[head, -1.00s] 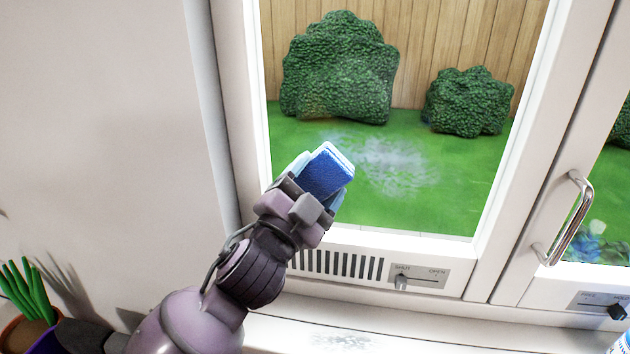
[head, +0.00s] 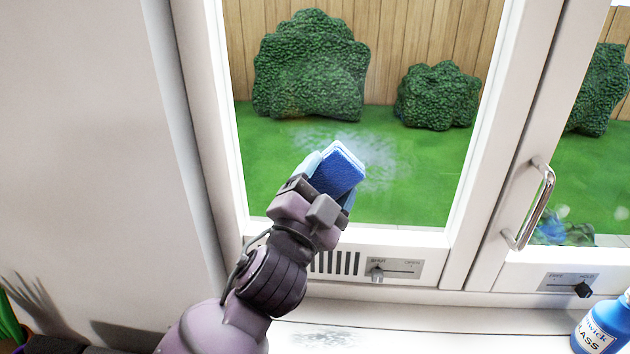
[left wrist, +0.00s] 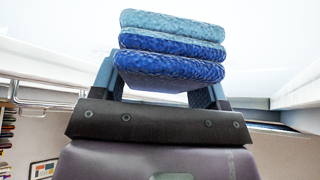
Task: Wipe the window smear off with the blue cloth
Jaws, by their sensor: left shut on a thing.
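A whitish smear (head: 372,158) clouds the lower middle of the left window pane (head: 405,205). My left gripper (head: 325,185) is shut on the folded blue cloth (head: 338,170), which shows lighter and darker blue layers. In the head view the cloth overlaps the lower left of the smear; I cannot tell whether it touches the glass. In the left wrist view the folded cloth (left wrist: 170,65) sits between the fingers. My right gripper is not in view.
A vent slider (head: 378,270) is below the pane. A metal handle (head: 538,205) is on the right window frame. A blue glass-cleaner bottle (head: 603,328) stands at lower right. A greyish patch (head: 322,338) marks the sill. A green plant (head: 10,322) is at lower left.

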